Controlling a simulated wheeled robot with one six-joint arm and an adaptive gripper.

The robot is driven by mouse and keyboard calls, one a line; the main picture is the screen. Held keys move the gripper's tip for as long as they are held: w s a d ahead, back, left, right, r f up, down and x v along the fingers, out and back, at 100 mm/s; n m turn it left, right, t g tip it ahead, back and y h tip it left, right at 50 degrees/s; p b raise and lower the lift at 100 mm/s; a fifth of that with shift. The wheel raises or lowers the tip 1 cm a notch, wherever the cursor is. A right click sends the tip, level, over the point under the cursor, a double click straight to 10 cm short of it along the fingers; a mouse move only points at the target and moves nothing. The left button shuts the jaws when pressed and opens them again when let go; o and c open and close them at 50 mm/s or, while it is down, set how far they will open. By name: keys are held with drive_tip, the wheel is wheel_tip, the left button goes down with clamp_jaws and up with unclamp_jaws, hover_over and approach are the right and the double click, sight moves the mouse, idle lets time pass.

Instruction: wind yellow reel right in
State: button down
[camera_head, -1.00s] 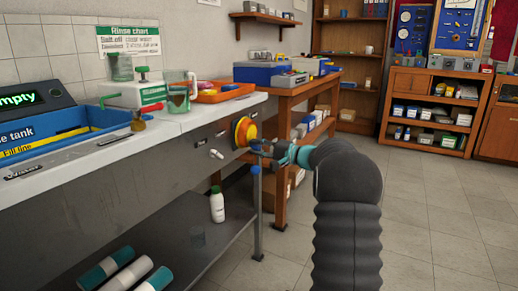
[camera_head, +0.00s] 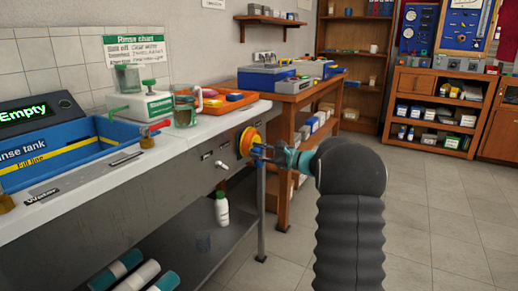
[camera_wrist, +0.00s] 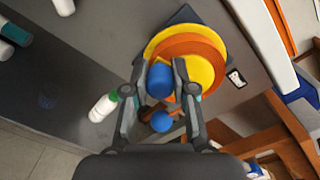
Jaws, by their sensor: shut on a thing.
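The yellow reel (camera_head: 246,141), a yellow and orange disc, is mounted on the grey front panel of the bench near its right end. In the wrist view the reel (camera_wrist: 208,52) sits just beyond my fingertips on a dark square plate. A blue knob (camera_wrist: 160,80) stands in front of the reel's lower left part. My gripper (camera_wrist: 160,72) is shut on this knob, one finger on each side. In the head view my gripper (camera_head: 264,152) is at the reel's right side, and the knob is hidden there.
A second blue ball (camera_wrist: 161,121) lies below the knob between my fingers' bases. The bench top (camera_head: 190,137) carries a blue rinse tank (camera_head: 52,150) and an orange tray (camera_head: 228,101). A white bottle (camera_head: 222,208) stands on the lower shelf. Floor at right is clear.

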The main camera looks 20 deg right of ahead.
drive_tip(key=shift+r+m+p, duration=0.4)
drive_tip(key=shift+m+p, duration=0.2)
drive_tip(key=shift+m, duration=0.3)
drive_tip(key=c, duration=0.9)
unclamp_jaws()
drive_tip(key=shift+c, duration=0.2)
drive_tip(key=v, duration=1.2)
